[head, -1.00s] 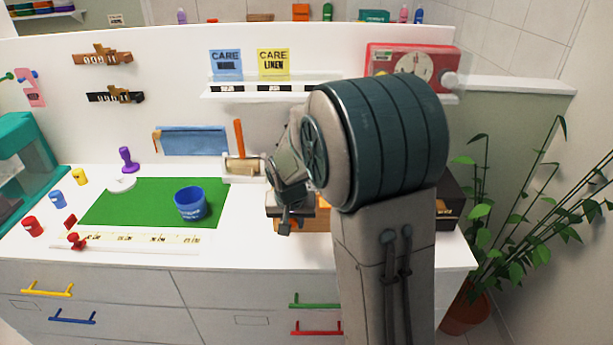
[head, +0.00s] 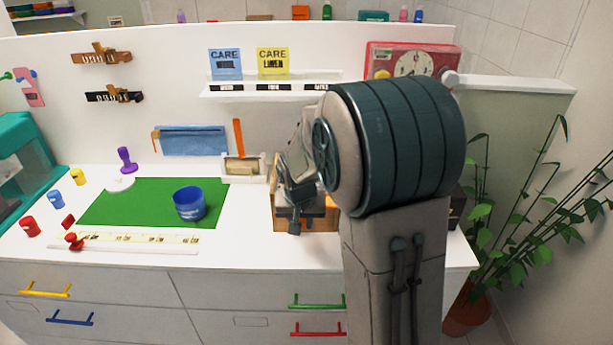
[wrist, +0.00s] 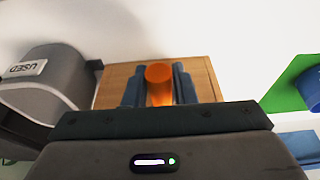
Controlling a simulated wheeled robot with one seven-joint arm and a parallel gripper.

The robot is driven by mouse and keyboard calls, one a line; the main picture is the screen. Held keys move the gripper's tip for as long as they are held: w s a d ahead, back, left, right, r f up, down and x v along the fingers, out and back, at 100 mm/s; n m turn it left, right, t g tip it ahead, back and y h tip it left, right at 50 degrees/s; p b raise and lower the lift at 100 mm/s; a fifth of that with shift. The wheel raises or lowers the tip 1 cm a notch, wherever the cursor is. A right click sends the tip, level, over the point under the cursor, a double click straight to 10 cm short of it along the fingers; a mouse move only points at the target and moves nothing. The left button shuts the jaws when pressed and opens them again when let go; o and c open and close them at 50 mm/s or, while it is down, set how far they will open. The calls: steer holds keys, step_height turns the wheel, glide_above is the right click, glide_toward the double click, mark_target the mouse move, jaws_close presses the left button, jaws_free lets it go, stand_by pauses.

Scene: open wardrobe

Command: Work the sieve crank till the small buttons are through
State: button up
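An orange upright knob (wrist: 159,84), which looks like the crank handle, stands over a light wooden box (wrist: 207,80) in the wrist view. My gripper (wrist: 159,92) has one finger close on each side of the knob and appears shut on it. In the head view the wooden box (head: 281,222) stands on the white counter, mostly hidden behind my gripper (head: 295,215) and arm. The sieve's inside, the crank arm and the small buttons are not visible in either view.
A blue cup (head: 189,204) stands on a green mat (head: 130,200) left of the box. A grey bin marked USED (wrist: 50,82) is close beside my gripper in the wrist view. A red clock unit (head: 411,60) and a plant (head: 500,230) are at the right.

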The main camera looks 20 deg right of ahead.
steer(key=shift+a, duration=0.1)
steer(key=a, duration=0.1)
steer(key=w+a, duration=0.1)
steer(key=a, duration=0.2)
steer(key=shift+w+a+r, duration=0.1)
steer(key=shift+w+a, duration=0.2)
stand_by(0.4)
steer(key=shift+s+d+b, duration=0.15)
steer(key=shift+s+d, duration=0.1)
steer(key=shift+d, duration=0.55)
steer(key=shift+s+d+b, duration=0.15)
steer(key=shift+s+d, duration=0.1)
steer(key=shift+d, duration=0.55)
steer(key=shift+s+d+b, duration=0.15)
steer(key=shift+s+d, duration=0.1)
steer(key=shift+d, duration=0.55)
steer(key=shift+a, duration=0.15)
steer(key=shift+w+a, duration=0.25)
steer(key=shift+a, duration=0.5)
steer(key=shift+w+a, duration=0.25)
steer(key=shift+a, duration=0.55)
steer(key=shift+w+a, duration=0.25)
steer(key=shift+a, duration=0.5)
steer(key=shift+d, duration=0.15)
